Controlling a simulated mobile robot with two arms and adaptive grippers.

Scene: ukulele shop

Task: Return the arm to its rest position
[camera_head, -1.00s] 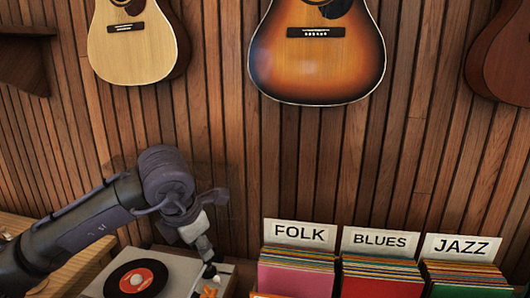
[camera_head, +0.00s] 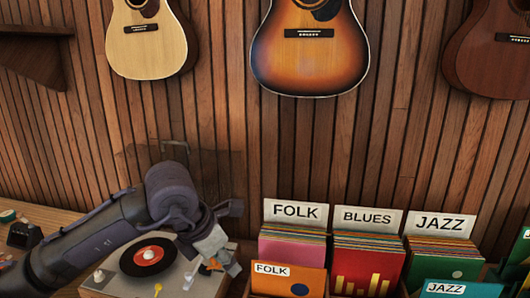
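My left gripper (camera_head: 228,266) is at the arm's end, tilted down over the turntable's right side. Its fingers are small and partly overlap, so I cannot tell whether they are open or shut. A small orange patch (camera_head: 206,268) shows beside the fingers; I cannot tell what it belongs to. My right gripper is not in view.
A black record with a red label (camera_head: 149,256) lies on the turntable. Record bins with FOLK (camera_head: 296,212), BLUES (camera_head: 370,218) and JAZZ (camera_head: 440,223) signs stand to the right. Guitars, one a sunburst (camera_head: 310,55), hang on the slatted wood wall behind. Small items lie at far left.

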